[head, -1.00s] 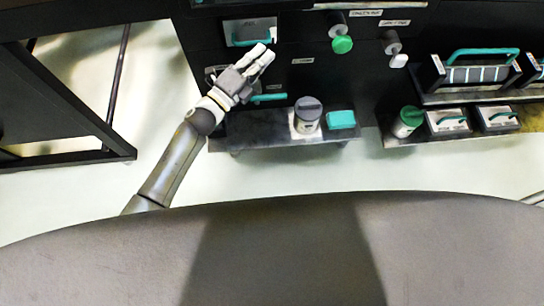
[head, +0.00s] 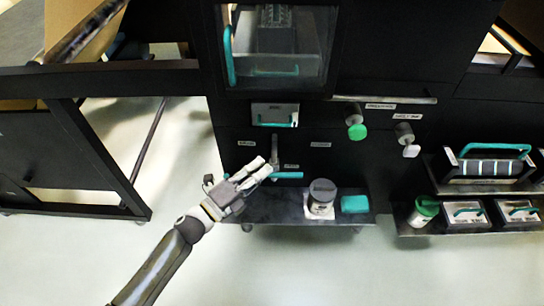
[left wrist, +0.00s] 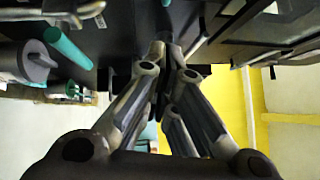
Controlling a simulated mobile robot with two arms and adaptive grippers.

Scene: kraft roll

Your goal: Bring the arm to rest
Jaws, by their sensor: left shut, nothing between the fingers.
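My left arm (head: 160,262) reaches up from the bottom left in the head view. Its gripper (head: 268,168) is in front of the black cabinet, near a teal handle (head: 287,175) and above the left end of the low dark shelf (head: 270,208). In the left wrist view the gripper's fingers (left wrist: 170,62) come together at the tips, shut with nothing held. From the head view I cannot tell whether the gripper touches the cabinet front. My right gripper is in neither view.
On the low shelf stand a grey-lidded canister (head: 321,196) and a teal block (head: 355,204). A green knob (head: 357,132) and a white knob (head: 411,151) stick out of the cabinet. A green-lidded jar (head: 424,211) is at right. Open floor (head: 330,270) lies in front.

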